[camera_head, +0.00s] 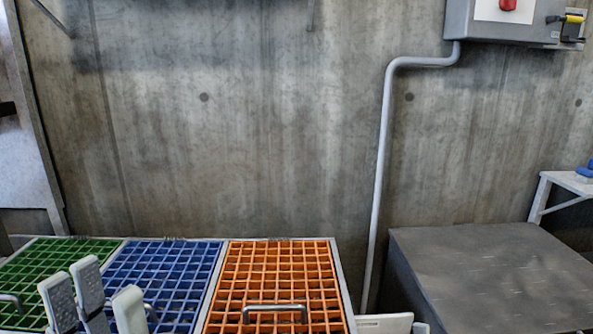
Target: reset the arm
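My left gripper (98,302) shows at the bottom left, in front of the green and blue grates. Its light grey fingers point up and stand apart, with nothing seen between them. The gripper's base and the rest of the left arm are below the picture. My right gripper cannot be made out in this view.
Green (60,257), blue (165,262) and orange (280,262) grates with metal handles lie side by side along a concrete wall (230,150). A dark grey box (490,270) stands right, beside a pipe (381,160) rising to a switch box (495,32). A white piece (385,324) is cut off below.

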